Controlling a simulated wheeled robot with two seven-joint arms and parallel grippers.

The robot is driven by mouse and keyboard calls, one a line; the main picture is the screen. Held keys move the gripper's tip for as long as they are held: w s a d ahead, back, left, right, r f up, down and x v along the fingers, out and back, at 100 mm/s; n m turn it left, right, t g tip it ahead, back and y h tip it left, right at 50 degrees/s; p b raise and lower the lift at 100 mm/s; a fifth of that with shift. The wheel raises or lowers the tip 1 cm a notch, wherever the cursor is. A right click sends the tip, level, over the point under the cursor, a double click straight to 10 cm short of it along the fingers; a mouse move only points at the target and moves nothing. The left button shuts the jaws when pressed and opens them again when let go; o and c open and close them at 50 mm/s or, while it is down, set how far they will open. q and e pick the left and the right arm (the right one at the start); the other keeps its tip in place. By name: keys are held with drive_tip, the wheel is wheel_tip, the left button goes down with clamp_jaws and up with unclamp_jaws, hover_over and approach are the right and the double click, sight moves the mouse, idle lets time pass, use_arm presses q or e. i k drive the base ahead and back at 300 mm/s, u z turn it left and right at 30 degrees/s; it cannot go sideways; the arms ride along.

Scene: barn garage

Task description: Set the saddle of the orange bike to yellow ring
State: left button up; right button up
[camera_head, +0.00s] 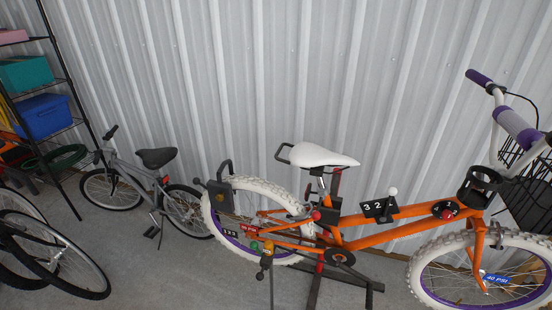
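The orange bike (385,236) stands against the corrugated wall, its front wheel to the right. Its white saddle (322,155) sits on top of a short, partly hidden seat post (321,184). A black loop handle (283,152) sticks out behind the saddle. A small red part (316,215) shows low near the post. I cannot make out a yellow ring on the post at this size. Neither of my grippers is in view.
A dark stand (345,281) is under the bike. A grey bike (150,182), a shelf rack (62,88) with bins and dark wheels (55,255) are at the left. A block marked "3 2" (379,208) is on the frame. Floor between the bikes is clear.

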sight(305, 154)
drive_tip(key=k, duration=0.3)
drive_tip(key=u, duration=0.85)
drive_tip(key=i, duration=0.65)
drive_tip(key=z, duration=2.05)
